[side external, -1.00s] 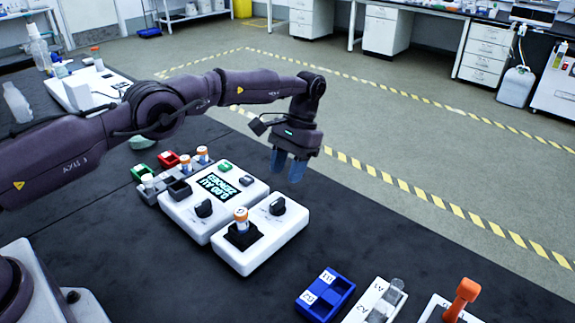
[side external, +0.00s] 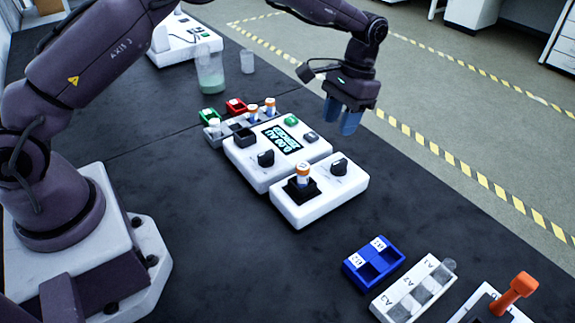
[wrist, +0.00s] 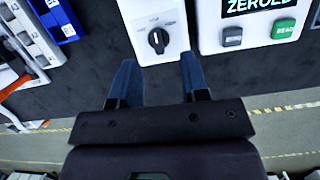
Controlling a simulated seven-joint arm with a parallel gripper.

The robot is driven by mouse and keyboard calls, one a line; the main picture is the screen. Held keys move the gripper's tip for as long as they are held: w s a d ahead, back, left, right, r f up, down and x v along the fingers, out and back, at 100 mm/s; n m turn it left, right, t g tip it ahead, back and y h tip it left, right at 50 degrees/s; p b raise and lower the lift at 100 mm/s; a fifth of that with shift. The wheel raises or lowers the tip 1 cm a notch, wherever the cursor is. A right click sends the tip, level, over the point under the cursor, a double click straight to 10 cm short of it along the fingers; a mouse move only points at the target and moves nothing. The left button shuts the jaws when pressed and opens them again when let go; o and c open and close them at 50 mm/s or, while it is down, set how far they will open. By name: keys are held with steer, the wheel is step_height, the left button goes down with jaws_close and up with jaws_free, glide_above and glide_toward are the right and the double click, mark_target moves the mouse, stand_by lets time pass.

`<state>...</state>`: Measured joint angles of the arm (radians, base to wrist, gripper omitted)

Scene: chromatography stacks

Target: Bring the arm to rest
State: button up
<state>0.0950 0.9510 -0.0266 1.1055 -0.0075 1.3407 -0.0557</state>
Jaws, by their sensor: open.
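My gripper (side external: 343,118) is open and empty, its blue fingers pointing down, on the far right side of the white display unit (side external: 250,175). In the wrist view my gripper (wrist: 157,72) shows its two fingers well apart with nothing between them, over dark bench. The display unit and a white knob unit (side external: 312,210) stand side by side. An orange-capped vial (side external: 303,174) stands upright in the knob unit's black holder. The fingers look apart from both units; their exact height above the bench is hard to tell.
A blue two-slot rack (side external: 362,277), a white rack (side external: 392,312) and an orange-handled device (side external: 514,292) stand at the front right. Small green and red bins (side external: 236,106), capped vials and a beaker (side external: 211,80) stand behind. Dark bench at the front left is clear.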

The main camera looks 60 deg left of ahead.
steer(key=s+a+r+t, duration=0.3)
steer(key=s+r, duration=0.9)
steer(key=s+a+r+t, duration=0.1)
steer(key=s+r+t, duration=0.1)
steer(key=s, duration=0.6)
steer(key=s+a+r+t, duration=0.2)
steer(key=s+r, duration=0.3)
steer(key=s, duration=0.4)
steer(key=shift+s+n+t, duration=0.3)
steer(key=shift+t, duration=0.5)
